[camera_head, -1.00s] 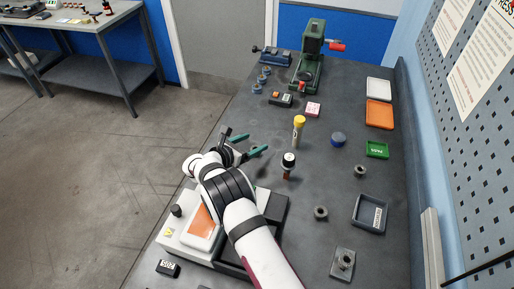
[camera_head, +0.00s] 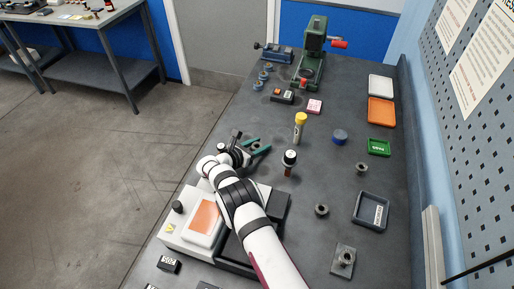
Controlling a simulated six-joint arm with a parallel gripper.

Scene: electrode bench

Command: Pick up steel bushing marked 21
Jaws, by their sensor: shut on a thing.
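My gripper (camera_head: 262,146) is low over the left-middle of the bench. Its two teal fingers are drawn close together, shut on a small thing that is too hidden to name. Steel bushings show on the right: one (camera_head: 361,168) below the green tray, one (camera_head: 321,210) left of the dark grey tray, and one (camera_head: 344,258) on a square plate at the front. I cannot read a number 21 on any of them.
A dark bottle with a white cap (camera_head: 289,162) and a yellow-capped tube (camera_head: 300,128) stand just right of my gripper.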

